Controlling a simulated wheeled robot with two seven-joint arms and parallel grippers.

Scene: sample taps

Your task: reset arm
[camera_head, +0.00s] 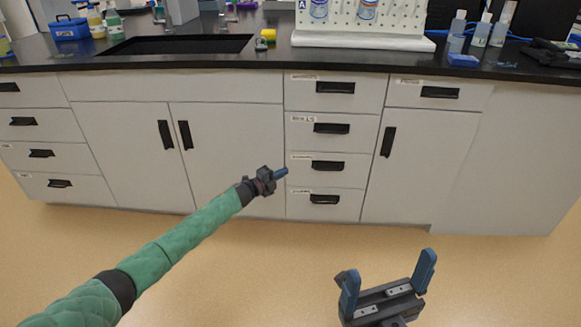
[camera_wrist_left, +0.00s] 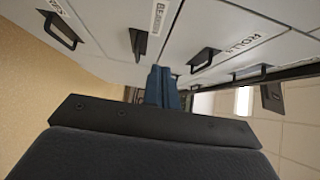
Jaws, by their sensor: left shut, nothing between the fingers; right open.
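My left arm, in a green sleeve, reaches from the lower left of the head view. Its gripper (camera_head: 281,173) is shut and empty, in front of the white cabinet. In the left wrist view its blue fingers (camera_wrist_left: 161,86) are together, pointing toward the drawers. My right gripper (camera_head: 389,279) is at the lower right of the head view. It is open and empty, with its two blue fingers apart, over the floor in front of the cabinet.
The white cabinet (camera_head: 234,150) with black handles spans the view. Its black counter (camera_head: 262,63) holds a sink (camera_head: 175,45), a white pegboard rack (camera_head: 362,40), a blue box (camera_head: 68,28) and several bottles. The tan floor (camera_head: 250,265) in front is clear.

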